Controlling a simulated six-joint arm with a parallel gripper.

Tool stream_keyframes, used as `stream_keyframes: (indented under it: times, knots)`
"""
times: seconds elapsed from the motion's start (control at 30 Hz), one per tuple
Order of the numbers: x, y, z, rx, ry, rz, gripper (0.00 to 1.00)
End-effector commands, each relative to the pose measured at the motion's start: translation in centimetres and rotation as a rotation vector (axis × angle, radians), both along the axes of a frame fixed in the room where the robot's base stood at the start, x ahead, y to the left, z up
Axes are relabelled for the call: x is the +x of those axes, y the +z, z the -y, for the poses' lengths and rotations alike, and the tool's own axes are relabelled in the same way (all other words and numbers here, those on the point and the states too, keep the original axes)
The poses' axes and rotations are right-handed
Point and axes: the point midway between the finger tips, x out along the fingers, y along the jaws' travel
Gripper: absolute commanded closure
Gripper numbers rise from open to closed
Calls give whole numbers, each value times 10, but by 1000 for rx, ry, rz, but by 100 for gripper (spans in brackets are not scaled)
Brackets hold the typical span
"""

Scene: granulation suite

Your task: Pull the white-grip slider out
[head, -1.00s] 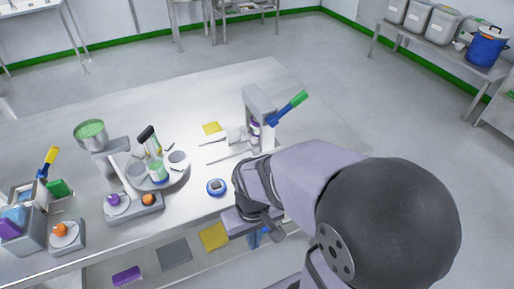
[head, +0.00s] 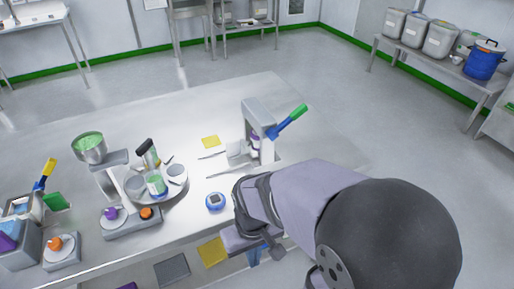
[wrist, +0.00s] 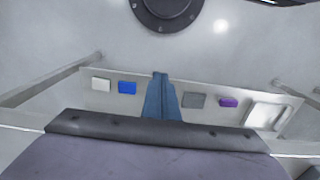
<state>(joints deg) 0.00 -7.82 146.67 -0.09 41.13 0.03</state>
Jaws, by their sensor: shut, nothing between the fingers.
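A small white block (wrist: 101,84) shows at the left of a pale flat strip in the wrist view, beside a blue block (wrist: 127,87). It may be the white grip; I cannot tell whether a slider is attached to it. My gripper (wrist: 160,76) points toward the strip with its blue fingers together and empty. The white block lies to the left of the fingertips, apart from them. In the head view my gripper (head: 254,256) hangs at the front edge of the table, partly hidden by my wrist. I cannot pick out the white block in the head view.
A grey block (wrist: 193,100) and a purple block (wrist: 228,102) lie right of my fingers. On the table (head: 225,105) stand a press with a green-tipped lever (head: 290,122), a blue round timer (head: 215,202) and a green-filled hopper (head: 90,147). The table's back is clear.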

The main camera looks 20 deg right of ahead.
Motion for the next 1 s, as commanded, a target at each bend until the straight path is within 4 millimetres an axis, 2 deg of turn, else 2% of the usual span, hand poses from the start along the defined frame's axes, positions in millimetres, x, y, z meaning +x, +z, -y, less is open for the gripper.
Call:
stream_keyframes:
  times: [0.27,0.37,0.5,0.83,0.93,1.0]
  knots:
    - [0,0,0,0,0,0,100]
    - [0,1,0,0,-1,0,78]
    - [0,13,2,0,-10,-2,45]
    - [-21,61,18,8,-88,-166,45]
    - [-4,80,25,15,-125,-196,45]
    - [17,92,32,24,-156,-196,45]
